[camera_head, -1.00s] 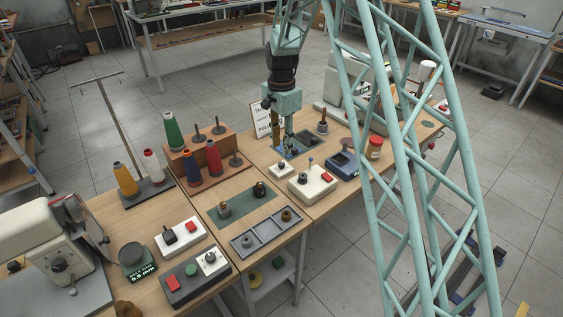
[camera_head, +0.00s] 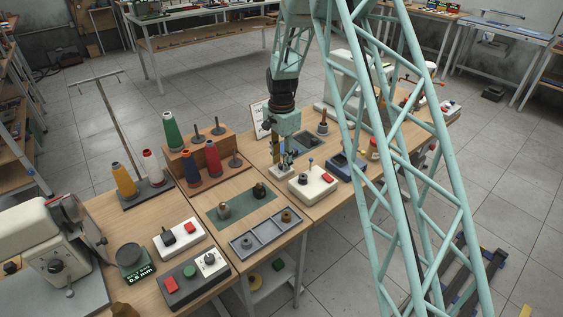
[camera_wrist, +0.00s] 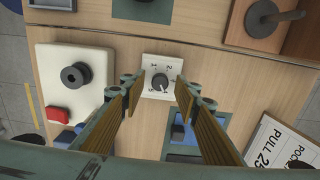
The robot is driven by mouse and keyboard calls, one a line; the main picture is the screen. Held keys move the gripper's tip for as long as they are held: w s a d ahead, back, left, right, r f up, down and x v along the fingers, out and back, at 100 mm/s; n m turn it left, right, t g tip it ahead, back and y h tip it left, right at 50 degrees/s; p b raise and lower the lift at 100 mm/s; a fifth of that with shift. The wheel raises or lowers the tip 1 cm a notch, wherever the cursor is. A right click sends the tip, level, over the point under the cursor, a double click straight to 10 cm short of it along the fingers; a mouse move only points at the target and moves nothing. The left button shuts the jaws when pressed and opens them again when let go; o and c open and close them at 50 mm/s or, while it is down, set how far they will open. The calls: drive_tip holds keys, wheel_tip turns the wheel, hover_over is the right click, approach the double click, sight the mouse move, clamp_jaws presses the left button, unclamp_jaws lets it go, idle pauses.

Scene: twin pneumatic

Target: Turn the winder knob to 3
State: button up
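The winder knob (camera_wrist: 160,82) is a small dark round knob with a pale pointer mark, on a white plate (camera_wrist: 151,60) with printed numerals. The numerals are too small for me to read the setting surely. In the head view the plate (camera_head: 277,173) is partly hidden under my gripper (camera_head: 286,160). In the wrist view my gripper (camera_wrist: 158,90) is open, with one finger on each side of the knob and gaps between fingers and knob. The fingers hold nothing.
A white box (camera_head: 312,183) with a dark knob and red button stands close beside the plate. A blue device (camera_head: 346,165) lies further right. A wooden spool stand (camera_head: 240,165) and a sign (camera_head: 260,118) are nearby. A grey tray (camera_head: 262,236) lies in front.

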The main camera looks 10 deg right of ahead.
drive_tip(key=c, duration=0.8)
drive_tip(key=shift+c, duration=0.2)
drive_tip(key=shift+n, duration=0.5)
drive_tip(key=n+p, duration=0.1)
drive_tip(key=n, duration=0.3)
drive_tip(key=shift+n, duration=0.3)
drive_tip(key=shift+n+p, duration=0.5)
drive_tip(key=shift+n, duration=2.6)
drive_tip(key=o, duration=0.8)
